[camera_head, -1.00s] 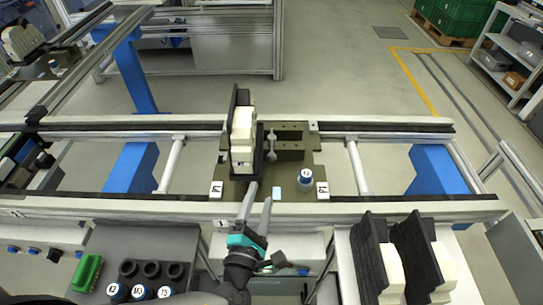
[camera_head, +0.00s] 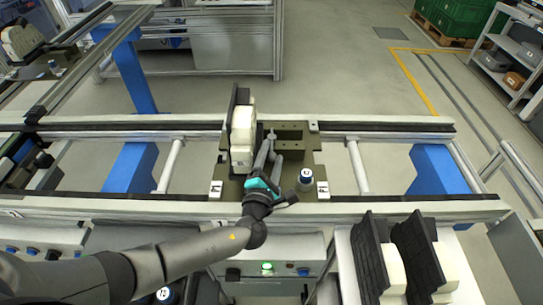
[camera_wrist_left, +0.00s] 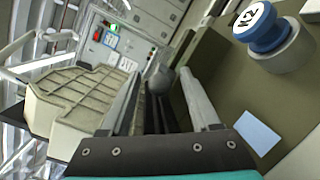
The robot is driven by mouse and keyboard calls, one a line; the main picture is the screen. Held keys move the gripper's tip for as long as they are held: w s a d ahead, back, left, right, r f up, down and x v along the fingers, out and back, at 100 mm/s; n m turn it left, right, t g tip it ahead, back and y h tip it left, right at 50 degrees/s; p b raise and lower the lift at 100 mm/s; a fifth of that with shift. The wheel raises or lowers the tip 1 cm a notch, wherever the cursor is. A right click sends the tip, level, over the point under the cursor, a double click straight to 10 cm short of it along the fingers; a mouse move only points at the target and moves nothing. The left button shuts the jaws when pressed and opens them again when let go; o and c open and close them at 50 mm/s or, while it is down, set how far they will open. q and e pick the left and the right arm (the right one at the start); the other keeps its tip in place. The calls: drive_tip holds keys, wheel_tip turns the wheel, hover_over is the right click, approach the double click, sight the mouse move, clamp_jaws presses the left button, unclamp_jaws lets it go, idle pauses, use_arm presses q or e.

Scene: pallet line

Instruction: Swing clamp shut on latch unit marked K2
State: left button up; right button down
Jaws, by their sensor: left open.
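The latch unit is an olive plate (camera_head: 290,165) on the rails, with a blue knob with a white cap (camera_head: 307,174) at its right. In the left wrist view the knob's cap (camera_wrist_left: 249,22) reads K2. A grey clamp lever with a ball end (camera_head: 271,134) stands beside the olive block; the ball (camera_wrist_left: 162,80) shows between my fingers in the wrist view. My left gripper (camera_head: 270,154) is open around or just short of the lever; contact cannot be told. The lever's lower part is partly hidden by the fingers. My right gripper is not in view.
A cream part with a black backing (camera_head: 241,135) stands upright on the plate, close left of my fingers. Two more such parts (camera_head: 390,270) sit at front right. A panel with a lit green button (camera_head: 267,266) is below the rail. My left arm covers the front-left tray.

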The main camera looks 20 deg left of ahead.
use_arm(q)
drive_tip(key=shift+c, duration=0.2)
clamp_jaws()
idle(1.1)
